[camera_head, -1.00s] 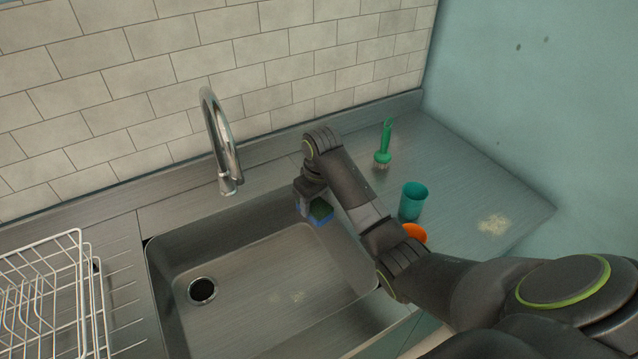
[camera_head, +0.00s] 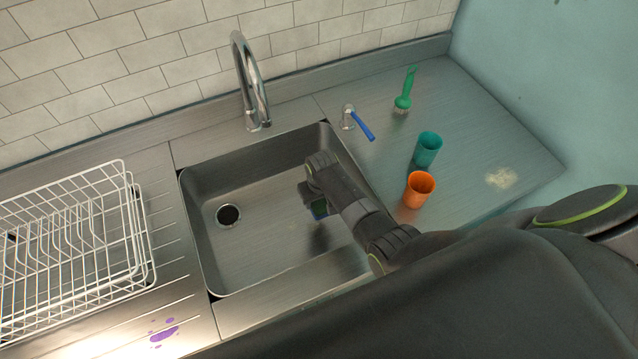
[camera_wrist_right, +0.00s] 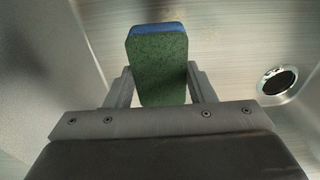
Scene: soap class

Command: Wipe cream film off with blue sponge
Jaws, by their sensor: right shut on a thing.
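The blue sponge (camera_head: 320,211), with a green scouring face, is in my right gripper (camera_head: 314,203) inside the sink (camera_head: 265,262). In the right wrist view the sponge (camera_wrist_right: 158,70) sits between both fingers of the right gripper (camera_wrist_right: 160,88), above the metal sink floor. I cannot tell whether it touches the floor. A pale cream film patch (camera_head: 502,178) lies on the counter at the right, apart from the sponge. No cream spots show in the sink now; my arm and the sponge cover part of its floor. My left gripper is out of view.
A white dish rack (camera_head: 125,230) and purple stain (camera_head: 164,332) are left.

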